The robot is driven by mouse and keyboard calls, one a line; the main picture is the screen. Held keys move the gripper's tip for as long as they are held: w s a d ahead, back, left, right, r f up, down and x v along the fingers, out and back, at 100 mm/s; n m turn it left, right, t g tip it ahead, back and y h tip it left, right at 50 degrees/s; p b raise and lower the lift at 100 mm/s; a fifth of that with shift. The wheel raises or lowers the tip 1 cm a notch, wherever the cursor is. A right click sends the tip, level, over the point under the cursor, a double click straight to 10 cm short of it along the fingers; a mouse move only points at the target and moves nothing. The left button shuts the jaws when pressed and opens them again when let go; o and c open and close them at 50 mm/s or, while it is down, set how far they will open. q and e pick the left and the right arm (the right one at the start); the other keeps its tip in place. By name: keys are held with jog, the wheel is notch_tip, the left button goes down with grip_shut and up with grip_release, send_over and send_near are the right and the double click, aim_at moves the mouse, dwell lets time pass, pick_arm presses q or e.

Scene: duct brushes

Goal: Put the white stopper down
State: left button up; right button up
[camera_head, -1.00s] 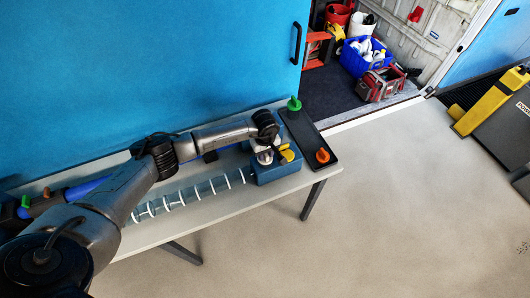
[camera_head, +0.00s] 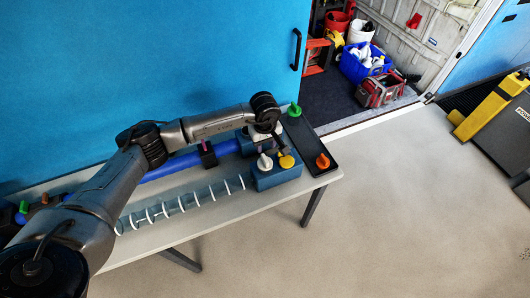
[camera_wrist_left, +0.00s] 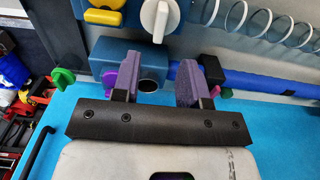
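The white stopper (camera_head: 264,162) stands on the near blue block (camera_head: 265,183), beside a yellow stopper (camera_head: 286,160). In the left wrist view the white stopper (camera_wrist_left: 160,16) shows at the top, beyond my fingertips and apart from them. My left gripper (camera_head: 265,146) is just behind the stopper, on the side of the blue panel. In the left wrist view my left gripper (camera_wrist_left: 174,58) is open, with nothing between its purple finger pads. My right gripper is not in view.
A white coil (camera_head: 182,203) and a blue tube (camera_head: 170,166) lie left of the blocks. The blue panel (camera_head: 150,60) rises behind the table (camera_head: 230,210).

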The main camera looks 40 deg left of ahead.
pick_arm(q)
jog(key=s+d+r+n+t+h, duration=0.15)
jog(key=d+h, duration=0.25)
jog(key=d, duration=0.5)
jog(key=s+d+n+h, duration=0.1)
jog(key=s+d+h, duration=0.1)
jog(key=d+h, duration=0.5)
jog(key=s+d+r+n+t+h, duration=0.3)
jog(key=d+r+n+t+h, duration=0.3)
jog(key=d+r+n+t, duration=0.7)
jog(key=s+a+f+n+y, duration=0.3)
jog(key=a+f+n+y, duration=0.45)
jog(key=n, duration=0.85)
jog(key=s+a+f+n+y, duration=0.45)
jog(key=a+n+y, duration=0.45)
jog(key=n, duration=0.8)
jog(key=s+f+n+g, duration=0.4)
jog(key=s+g, duration=0.1)
jog(key=s, duration=0.4)
jog(key=s+f+n+g, duration=0.4)
jog(key=s+f+g, duration=0.1)
jog(key=s, duration=0.5)
jog(key=shift+s+f+n+g, duration=0.25)
jog(key=shift+s+n+g, duration=0.1)
jog(key=shift+g, duration=0.1)
